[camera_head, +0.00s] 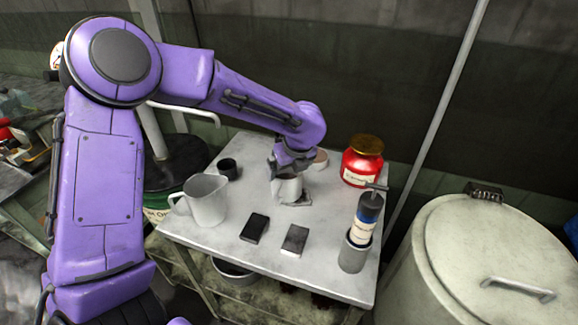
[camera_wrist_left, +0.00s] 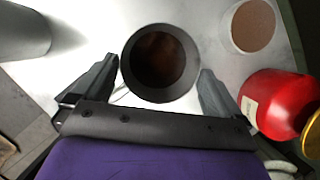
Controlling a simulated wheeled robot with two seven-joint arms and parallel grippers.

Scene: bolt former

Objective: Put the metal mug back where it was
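The metal mug (camera_wrist_left: 160,62) shows from above in the left wrist view, with a grey rim and a dark, brownish inside. It also shows in the head view as a pale cylinder (camera_head: 288,190) on the table, its upper part covered by my gripper. My left gripper (camera_head: 287,172) points down over it. In the left wrist view the fingers (camera_wrist_left: 160,75) stand one on each side of the mug. A narrow gap seems to show beside the rim, so they look open around it. My right gripper is not in view.
On the table (camera_head: 330,275) are a pale pitcher (camera_head: 207,203), a small dark cup (camera_head: 228,169), a brown-topped round container (camera_head: 320,159), a red jar (camera_head: 362,167), two small blocks (camera_head: 255,228) (camera_head: 295,240) and a grey holder (camera_head: 352,255) with a blue-and-black tool. A large lidded drum (camera_head: 480,260) stands right.

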